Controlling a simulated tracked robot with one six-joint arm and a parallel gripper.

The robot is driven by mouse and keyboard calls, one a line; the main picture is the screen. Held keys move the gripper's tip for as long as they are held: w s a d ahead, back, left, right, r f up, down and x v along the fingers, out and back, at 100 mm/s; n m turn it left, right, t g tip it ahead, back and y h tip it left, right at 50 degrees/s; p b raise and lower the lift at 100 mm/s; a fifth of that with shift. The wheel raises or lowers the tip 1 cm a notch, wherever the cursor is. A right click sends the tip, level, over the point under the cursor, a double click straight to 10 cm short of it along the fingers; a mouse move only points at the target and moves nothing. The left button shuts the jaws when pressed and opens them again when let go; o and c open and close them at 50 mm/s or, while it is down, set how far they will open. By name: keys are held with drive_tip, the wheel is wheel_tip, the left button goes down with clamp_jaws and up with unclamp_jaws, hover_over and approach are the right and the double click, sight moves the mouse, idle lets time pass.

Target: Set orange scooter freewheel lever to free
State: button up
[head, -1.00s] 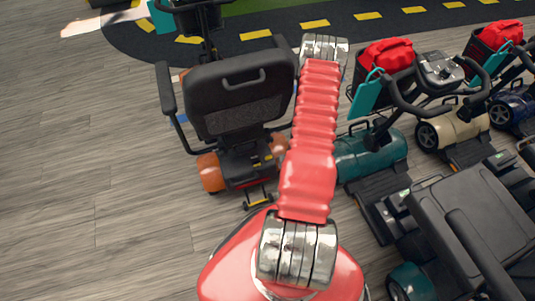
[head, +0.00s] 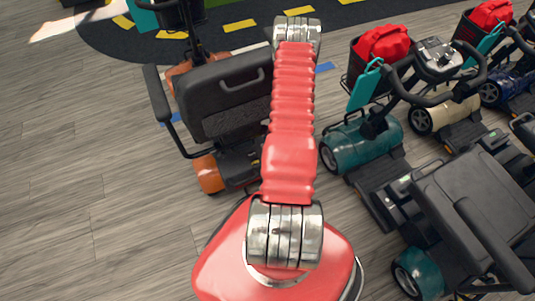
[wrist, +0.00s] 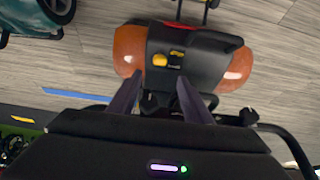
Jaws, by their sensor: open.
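The orange scooter (head: 208,174) stands left of my arm in the head view, its black seat towards me and part of its rear behind my red arm. In the wrist view the orange scooter's rear (wrist: 202,60) shows from above, with an orange fender on each side of a black housing. A small yellow lever (wrist: 160,60) sits on that housing, with a smaller yellow mark just right of it. My gripper (wrist: 158,82) is open and empty, its dark fingers apart below the lever in the picture. Contact cannot be told. My gripper is hidden in the head view.
A teal scooter (head: 362,145) with a red bag stands right of my arm, and a cream scooter (head: 442,113) beyond it. Another scooter with a black seat (head: 470,205) is close at the lower right. Wooden floor (head: 75,200) is clear at left.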

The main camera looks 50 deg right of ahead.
drive_tip(key=shift+x, duration=6.8)
drive_tip(key=shift+c, duration=0.7)
clamp_jaws()
